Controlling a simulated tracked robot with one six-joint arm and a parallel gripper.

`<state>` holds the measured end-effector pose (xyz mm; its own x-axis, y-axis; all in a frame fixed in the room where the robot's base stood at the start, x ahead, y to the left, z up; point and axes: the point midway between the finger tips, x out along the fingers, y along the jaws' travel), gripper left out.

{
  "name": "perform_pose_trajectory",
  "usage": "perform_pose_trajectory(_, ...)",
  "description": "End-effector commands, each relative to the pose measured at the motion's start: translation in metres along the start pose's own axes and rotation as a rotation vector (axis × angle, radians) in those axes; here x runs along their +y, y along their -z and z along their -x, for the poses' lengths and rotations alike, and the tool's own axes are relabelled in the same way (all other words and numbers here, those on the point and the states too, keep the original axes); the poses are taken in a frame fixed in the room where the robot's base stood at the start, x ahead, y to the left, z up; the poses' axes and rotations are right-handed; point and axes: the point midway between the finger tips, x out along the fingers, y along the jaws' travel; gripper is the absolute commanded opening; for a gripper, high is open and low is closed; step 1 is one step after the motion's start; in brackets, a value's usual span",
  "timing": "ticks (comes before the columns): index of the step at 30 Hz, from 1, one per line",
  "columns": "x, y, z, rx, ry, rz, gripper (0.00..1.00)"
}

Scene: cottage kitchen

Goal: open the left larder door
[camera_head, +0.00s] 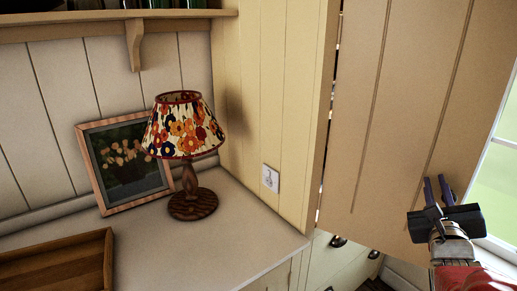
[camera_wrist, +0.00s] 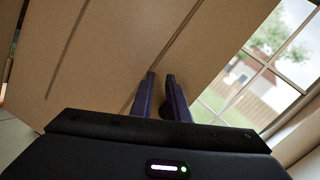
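A tall cream plank door (camera_head: 395,95), seemingly the larder door, fills the right of the head view. It stands angled out from the panelled side, with a narrow gap along its left edge. The door also fills much of the wrist view (camera_wrist: 95,65). My gripper (camera_head: 436,182) is in front of the door's lower right part, near its right edge. Whether the fingertips touch the door, I cannot tell.
A window (camera_wrist: 265,75) lies beyond the door's right edge. On the left, a worktop (camera_head: 215,245) holds a floral lamp (camera_head: 185,130), a framed picture (camera_head: 104,175) and a wooden tray (camera_head: 108,260). Drawers (camera_head: 335,262) show low below the door's left edge.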

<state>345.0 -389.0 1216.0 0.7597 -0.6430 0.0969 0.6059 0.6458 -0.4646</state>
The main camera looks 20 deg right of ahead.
Motion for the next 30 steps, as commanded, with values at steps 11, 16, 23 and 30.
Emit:
perform_pose_trajectory(11,0.105,-0.064,-0.011,-0.152,-0.366,0.261,0.0)
perform_pose_trajectory(16,0.153,-0.086,-0.003,-0.224,-0.535,0.411,0.0)
perform_pose_trajectory(23,0.209,-0.105,0.018,-0.319,-0.748,0.645,0.0)
perform_pose_trajectory(30,0.266,-0.116,0.072,-0.468,-0.962,0.928,0.0)
